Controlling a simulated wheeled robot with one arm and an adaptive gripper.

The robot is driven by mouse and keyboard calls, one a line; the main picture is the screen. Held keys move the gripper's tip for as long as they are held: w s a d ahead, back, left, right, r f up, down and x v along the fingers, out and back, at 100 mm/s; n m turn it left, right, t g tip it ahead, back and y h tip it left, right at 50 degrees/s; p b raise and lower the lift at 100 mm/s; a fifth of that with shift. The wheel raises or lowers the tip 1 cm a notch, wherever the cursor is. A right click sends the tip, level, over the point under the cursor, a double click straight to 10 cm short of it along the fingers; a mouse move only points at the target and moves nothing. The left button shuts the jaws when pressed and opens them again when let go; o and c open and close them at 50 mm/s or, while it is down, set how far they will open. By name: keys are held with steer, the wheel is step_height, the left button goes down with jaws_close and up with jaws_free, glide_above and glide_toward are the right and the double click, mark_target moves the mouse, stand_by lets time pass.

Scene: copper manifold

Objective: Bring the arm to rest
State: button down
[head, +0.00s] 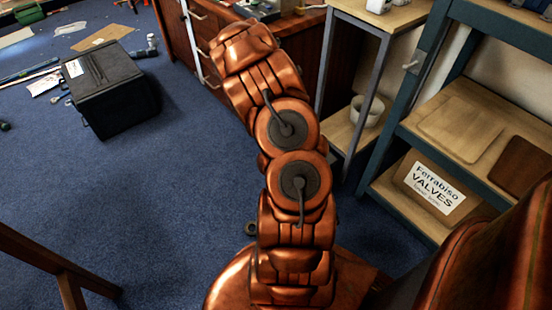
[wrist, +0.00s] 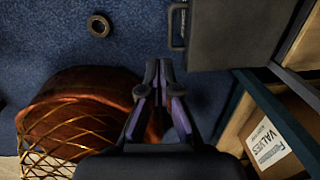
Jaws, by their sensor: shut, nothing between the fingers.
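My gripper (wrist: 158,66) shows in the wrist view, with its two dark and purple fingers meeting at the tips and nothing between them. It points over the blue carpet, apart from any object. In the head view my copper arm rises through the middle of the picture, bent at its joints. The gripper itself cannot be made out there.
A shelf unit (head: 408,130) on the right holds a box labelled VALVES (head: 434,188), also in the wrist view (wrist: 268,142). A dark grey handled case (wrist: 232,30) lies near my fingertips. A small ring (head: 250,229) is on the floor. A black case (head: 110,90) stands left; carpet between is clear.

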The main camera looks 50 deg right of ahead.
steer(key=shift+r, duration=0.25)
steer(key=a+r+n+p, duration=0.5)
steer(key=a+r+n, duration=0.15)
steer(key=r, duration=0.55)
steer(key=w+a+r+n+y+p, duration=0.1)
steer(key=a+r+n+p, duration=0.6)
steer(key=r, duration=0.6)
steer(key=a+r+n+p, duration=0.45)
steer(key=a+r, duration=0.35)
steer(key=r, duration=0.4)
steer(key=s+a+r+n+p, duration=0.5)
steer(key=s+r+n, duration=0.1)
steer(key=r+n, duration=0.1)
steer(key=s+a+r+n+g+p, duration=0.1)
steer(key=s+a+r+n+p, duration=0.4)
steer(key=r, duration=0.5)
steer(key=s+a+r+n+p, duration=0.5)
steer(key=s+r+n, duration=0.2)
steer(key=r+n, duration=0.1)
steer(key=shift+s+r+n+g, duration=0.15)
steer(key=shift+r+n+g, duration=0.2)
steer(key=shift+n, duration=0.15)
